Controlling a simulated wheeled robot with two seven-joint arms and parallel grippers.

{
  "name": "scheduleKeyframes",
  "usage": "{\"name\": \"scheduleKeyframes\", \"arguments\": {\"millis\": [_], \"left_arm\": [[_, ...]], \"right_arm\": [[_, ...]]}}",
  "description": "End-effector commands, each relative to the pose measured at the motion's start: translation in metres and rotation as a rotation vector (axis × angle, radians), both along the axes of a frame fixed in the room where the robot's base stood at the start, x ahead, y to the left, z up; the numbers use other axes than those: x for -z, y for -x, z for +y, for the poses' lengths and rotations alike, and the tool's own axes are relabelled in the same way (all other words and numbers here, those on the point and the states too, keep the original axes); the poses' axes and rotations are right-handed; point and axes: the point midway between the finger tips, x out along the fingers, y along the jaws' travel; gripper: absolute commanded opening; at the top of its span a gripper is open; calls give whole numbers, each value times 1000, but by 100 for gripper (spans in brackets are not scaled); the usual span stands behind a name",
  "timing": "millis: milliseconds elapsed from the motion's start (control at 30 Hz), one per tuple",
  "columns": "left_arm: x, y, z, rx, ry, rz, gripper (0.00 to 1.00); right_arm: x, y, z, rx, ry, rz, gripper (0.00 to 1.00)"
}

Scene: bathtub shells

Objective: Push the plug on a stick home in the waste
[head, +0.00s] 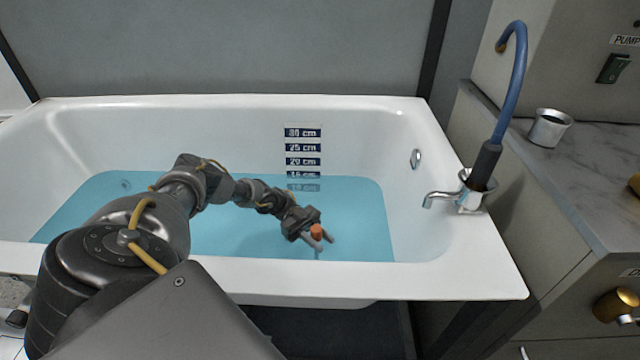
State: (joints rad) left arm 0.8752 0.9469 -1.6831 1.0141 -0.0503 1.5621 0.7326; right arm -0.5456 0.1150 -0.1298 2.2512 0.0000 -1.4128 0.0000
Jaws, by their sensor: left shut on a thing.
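My left gripper (322,238) is low over the blue water in the right half of the white bathtub (440,255). It is shut on the orange top of the plug on a stick (317,231). A short pale piece of the stick shows just below the fingers. The plug's lower end and the waste are hidden, so I cannot tell how the plug sits in the waste. My right gripper is not in view.
A depth scale (303,160) is on the tub's back wall. A chrome tap (450,198) with a blue hose (517,80) stands at the right rim. A metal cup (549,128) is on the marble counter (590,170). The tub's front rim runs below my left arm.

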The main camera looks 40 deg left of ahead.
Motion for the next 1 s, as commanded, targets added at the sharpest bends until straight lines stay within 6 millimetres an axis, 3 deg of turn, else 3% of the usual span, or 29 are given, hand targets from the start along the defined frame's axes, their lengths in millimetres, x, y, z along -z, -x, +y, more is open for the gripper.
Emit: {"name": "scheduleKeyframes", "arguments": {"millis": [33,67,233,600,1000], "left_arm": [[3,0,0,0,0,1,0],[1,0,0,0,0,1,31],[1,0,0,0,0,1,53],[2,-1,7,-1,-2,0,53],[5,-8,81,-3,-4,-1,53]], "right_arm": [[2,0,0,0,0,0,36],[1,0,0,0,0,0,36],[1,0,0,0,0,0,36],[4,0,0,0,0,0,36],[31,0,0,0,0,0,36]]}}
